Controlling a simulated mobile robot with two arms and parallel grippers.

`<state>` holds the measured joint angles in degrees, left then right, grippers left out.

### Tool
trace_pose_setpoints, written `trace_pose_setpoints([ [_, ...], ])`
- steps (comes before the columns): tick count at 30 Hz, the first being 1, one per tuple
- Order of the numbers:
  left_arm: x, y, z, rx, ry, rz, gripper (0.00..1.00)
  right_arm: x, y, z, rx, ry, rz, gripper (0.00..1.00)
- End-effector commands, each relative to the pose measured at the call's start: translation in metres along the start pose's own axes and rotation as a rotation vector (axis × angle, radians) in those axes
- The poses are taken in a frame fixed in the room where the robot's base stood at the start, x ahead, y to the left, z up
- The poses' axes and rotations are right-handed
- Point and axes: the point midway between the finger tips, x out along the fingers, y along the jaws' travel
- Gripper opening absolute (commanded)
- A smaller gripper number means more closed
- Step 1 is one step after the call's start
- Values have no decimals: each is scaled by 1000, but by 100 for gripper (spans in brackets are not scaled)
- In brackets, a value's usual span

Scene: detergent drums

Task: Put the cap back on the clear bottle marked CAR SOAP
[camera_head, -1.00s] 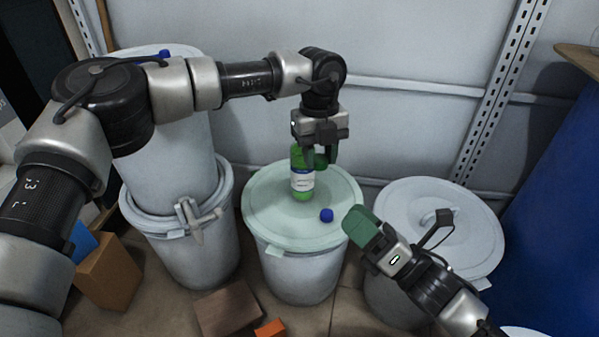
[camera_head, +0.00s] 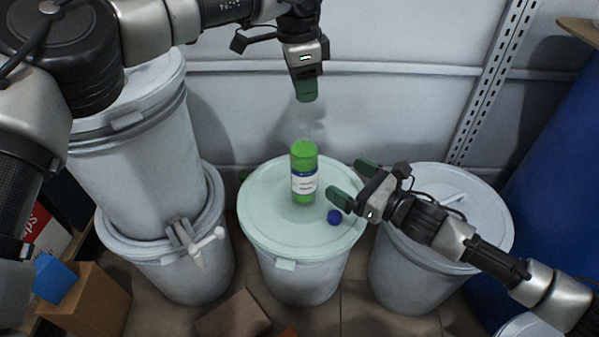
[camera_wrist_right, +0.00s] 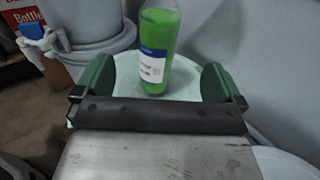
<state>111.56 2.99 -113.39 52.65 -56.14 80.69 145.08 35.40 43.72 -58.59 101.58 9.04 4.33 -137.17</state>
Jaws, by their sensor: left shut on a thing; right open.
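The clear bottle (camera_head: 304,178) holds green liquid, has a white and blue label, and stands upright on the middle drum's pale lid (camera_head: 262,222). Its see-through upper part is faint against the wall. A small blue cap (camera_head: 334,217) lies on the lid, right of the bottle's base. My left gripper (camera_head: 306,97) points down above the bottle, shut at the top of its clear upper part; the contact is hard to see. My right gripper (camera_head: 352,184) is open and empty, right of the bottle and over the lid's edge. The bottle (camera_wrist_right: 155,50) shows beyond its open fingers in the wrist view.
Stacked drums (camera_head: 140,150) with a clamp handle stand at left, and another lidded drum (camera_head: 440,215) at right. A large blue drum (camera_head: 555,190) is at far right. The wall (camera_head: 400,110) is close behind. A cardboard box (camera_head: 90,300) sits on the floor.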

Motion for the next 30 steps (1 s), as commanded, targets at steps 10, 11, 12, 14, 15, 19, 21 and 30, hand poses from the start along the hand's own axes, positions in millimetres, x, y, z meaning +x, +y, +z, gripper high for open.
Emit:
trace_pose_setpoints([
  [10, 0, 0, 1, 2, 0, 1, 13, 18, 0, 1, 4, -4, 1, 99],
  [11, 0, 0, 1, 2, 0, 1, 13, 23, 0, 1, 3, -4, 1, 99],
  [12, 0, 0, 1, 2, 0, 1, 13, 30, 1, 2, 3, -4, 2, 99],
  [14, 0, 0, 1, 2, 0, 1, 13, 42, 1, 2, 3, -5, 2, 99],
  [15, 0, 0, 1, 2, 0, 1, 13, 50, 1, 2, 4, -4, 2, 99],
  [19, 0, 0, 1, 2, 0, 1, 13, 76, 1, 2, 3, -4, 2, 99],
  [21, 0, 0, 1, 2, 0, 1, 13, 88, 1, 1, 4, -3, 2, 99],
  [30, 0, 0, 0, 3, 0, 1, 13, 118, 1, 1, 3, -2, 2, 99],
])
